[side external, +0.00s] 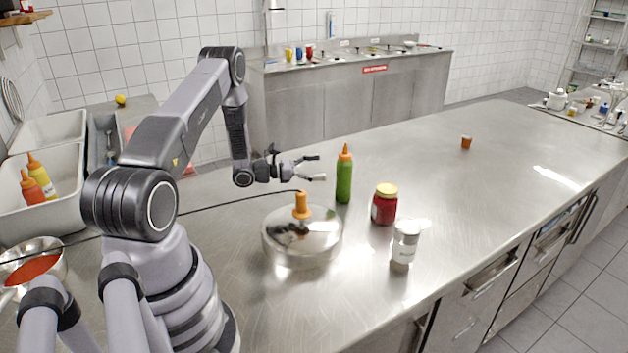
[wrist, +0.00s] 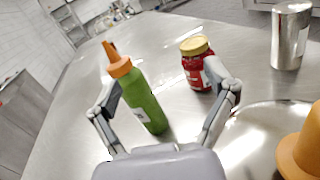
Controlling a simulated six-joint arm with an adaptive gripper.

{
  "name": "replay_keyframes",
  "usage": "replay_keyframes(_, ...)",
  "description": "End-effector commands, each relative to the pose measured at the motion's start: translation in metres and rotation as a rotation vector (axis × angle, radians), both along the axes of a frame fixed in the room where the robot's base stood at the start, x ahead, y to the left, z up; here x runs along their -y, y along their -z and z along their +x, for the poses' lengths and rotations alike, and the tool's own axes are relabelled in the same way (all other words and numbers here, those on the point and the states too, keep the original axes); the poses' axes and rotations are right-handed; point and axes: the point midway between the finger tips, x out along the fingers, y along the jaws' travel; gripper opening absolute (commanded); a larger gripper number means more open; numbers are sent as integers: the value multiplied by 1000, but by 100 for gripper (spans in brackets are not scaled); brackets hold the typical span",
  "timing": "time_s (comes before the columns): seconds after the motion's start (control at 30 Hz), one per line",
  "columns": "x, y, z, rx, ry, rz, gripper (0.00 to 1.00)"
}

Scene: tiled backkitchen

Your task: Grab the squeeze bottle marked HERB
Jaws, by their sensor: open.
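A green squeeze bottle (side external: 344,178) with an orange nozzle cap stands upright on the steel counter. Its label shows only in part, and I cannot read it. My gripper (side external: 320,168) is open and empty, just left of the bottle in the side view, with its fingers pointing toward it. In the wrist view the green bottle (wrist: 143,98) is ahead between the open fingers (wrist: 165,98), nearer the left finger. I cannot tell whether it touches a finger. Two more squeeze bottles, one orange-red (side external: 31,187) and one yellow (side external: 41,174), stand in a grey bin at the far left.
A red jar with a gold lid (side external: 384,204) and a metal shaker (side external: 405,242) stand right of the green bottle. A shiny lid with an orange knob (side external: 302,206) lies in front. A small orange cup (side external: 466,142) is farther back; the counter's right side is largely clear.

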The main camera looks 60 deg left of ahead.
Motion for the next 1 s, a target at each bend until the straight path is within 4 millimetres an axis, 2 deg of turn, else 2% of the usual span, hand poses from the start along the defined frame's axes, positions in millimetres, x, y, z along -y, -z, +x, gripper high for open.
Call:
replay_keyframes(0.03, -17, 24, -8, -9, -82, -42, 84)
replay_keyframes(0.1, -34, 46, -16, -14, -171, -77, 84)
replay_keyframes(0.23, -49, 68, -25, -19, -260, -108, 84)
replay_keyframes(0.37, -50, 71, -12, -18, -273, -111, 84)
replay_keyframes(0.63, -43, 70, 41, -19, -270, -111, 84)
replay_keyframes(0.87, -41, 70, 60, -20, -271, -113, 84)
replay_keyframes(1.0, -35, 67, 78, -18, -269, -111, 84)
